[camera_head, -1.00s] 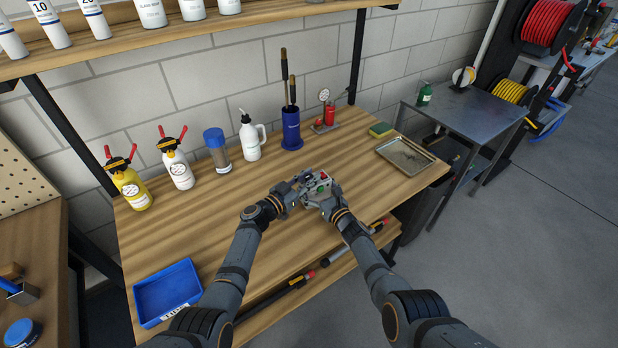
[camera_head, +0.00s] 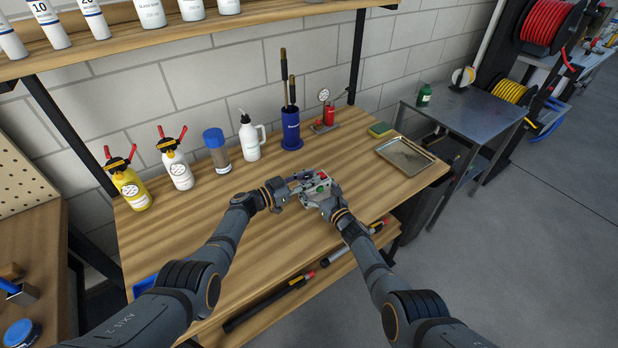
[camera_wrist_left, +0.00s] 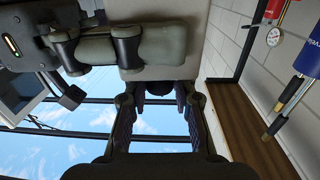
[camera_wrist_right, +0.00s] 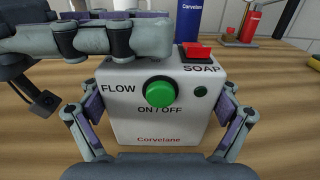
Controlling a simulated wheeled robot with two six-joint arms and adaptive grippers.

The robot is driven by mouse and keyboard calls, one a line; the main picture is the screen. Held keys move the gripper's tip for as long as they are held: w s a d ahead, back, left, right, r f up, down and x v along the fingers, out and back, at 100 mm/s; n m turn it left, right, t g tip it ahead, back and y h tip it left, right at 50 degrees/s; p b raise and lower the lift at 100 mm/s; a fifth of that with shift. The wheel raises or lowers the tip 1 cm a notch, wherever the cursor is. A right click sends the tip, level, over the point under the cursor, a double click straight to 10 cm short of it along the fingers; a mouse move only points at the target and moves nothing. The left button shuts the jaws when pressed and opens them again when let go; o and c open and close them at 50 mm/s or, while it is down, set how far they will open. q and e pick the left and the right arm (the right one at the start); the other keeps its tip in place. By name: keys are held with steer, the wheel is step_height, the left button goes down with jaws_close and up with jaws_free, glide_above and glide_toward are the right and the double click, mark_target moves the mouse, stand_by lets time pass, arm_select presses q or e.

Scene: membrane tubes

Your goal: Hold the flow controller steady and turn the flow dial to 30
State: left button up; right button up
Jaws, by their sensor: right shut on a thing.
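The flow controller (camera_wrist_right: 150,130) is a pale box with a green button, a red switch and the labels FLOW and SOAP. It shows above the bench in the head view (camera_head: 318,187). My right gripper (camera_wrist_right: 158,98) is shut on its two sides. My left gripper (camera_head: 297,183) is at the box's upper left and covers the area above the FLOW label in the right wrist view. In the left wrist view, its fingers (camera_wrist_left: 157,104) are apart, with a dark round knob, seemingly the flow dial (camera_wrist_left: 157,88), between their tips.
Spray bottles, a blue-capped container (camera_head: 216,150) and a white jug (camera_head: 250,138) stand along the back of the bench. A metal tray (camera_head: 405,155) lies at the right. My left arm mostly hides a blue bin (camera_head: 143,288).

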arm_select(q)
steer(key=o, duration=0.4)
steer(key=v, duration=1.2)
